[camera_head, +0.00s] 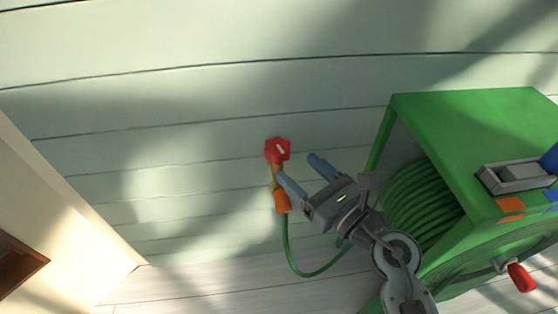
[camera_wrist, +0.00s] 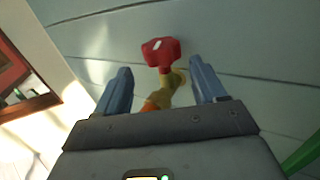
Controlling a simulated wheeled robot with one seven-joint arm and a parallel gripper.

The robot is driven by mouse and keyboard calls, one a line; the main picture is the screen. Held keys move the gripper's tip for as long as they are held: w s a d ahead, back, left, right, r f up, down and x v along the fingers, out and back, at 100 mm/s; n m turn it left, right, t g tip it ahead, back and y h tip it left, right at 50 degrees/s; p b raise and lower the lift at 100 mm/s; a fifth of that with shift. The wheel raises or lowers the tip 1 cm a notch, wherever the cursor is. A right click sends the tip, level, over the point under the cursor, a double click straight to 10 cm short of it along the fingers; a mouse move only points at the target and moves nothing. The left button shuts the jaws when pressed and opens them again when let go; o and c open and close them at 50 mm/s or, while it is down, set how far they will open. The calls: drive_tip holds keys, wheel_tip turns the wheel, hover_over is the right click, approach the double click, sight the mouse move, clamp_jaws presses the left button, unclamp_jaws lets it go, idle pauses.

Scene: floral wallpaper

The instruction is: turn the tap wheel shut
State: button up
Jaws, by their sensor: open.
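The red tap wheel (camera_head: 277,150) sits on a brass tap (camera_head: 276,174) on the pale green plank wall. A white mark shows on the wheel's face. An orange hose connector (camera_head: 282,201) hangs below the tap. My gripper (camera_head: 307,170) is open and empty, just to the right of the tap and below the wheel's level, with blue fingers spread. In the wrist view the wheel (camera_wrist: 161,53) lies ahead of and between the two fingertips (camera_wrist: 160,72), apart from both. The tap's lower part is partly hidden behind my gripper's body there.
A green hose (camera_head: 290,255) runs from the connector toward a green hose reel box (camera_head: 470,120) close on the right of my arm. The box has a red crank handle (camera_head: 521,277). A cream panel (camera_head: 60,200) stands at left. The wall left of the tap is clear.

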sight(286, 157)
drive_tip(key=shift+b+x, duration=0.6)
drive_tip(key=shift+x, duration=3.4)
drive_tip(key=shift+d, duration=0.1)
drive_tip(key=shift+c, duration=0.4)
drive_tip(key=c, duration=0.6)
drive_tip(key=shift+r+p, duration=0.15)
drive_tip(key=shift+p, duration=0.2)
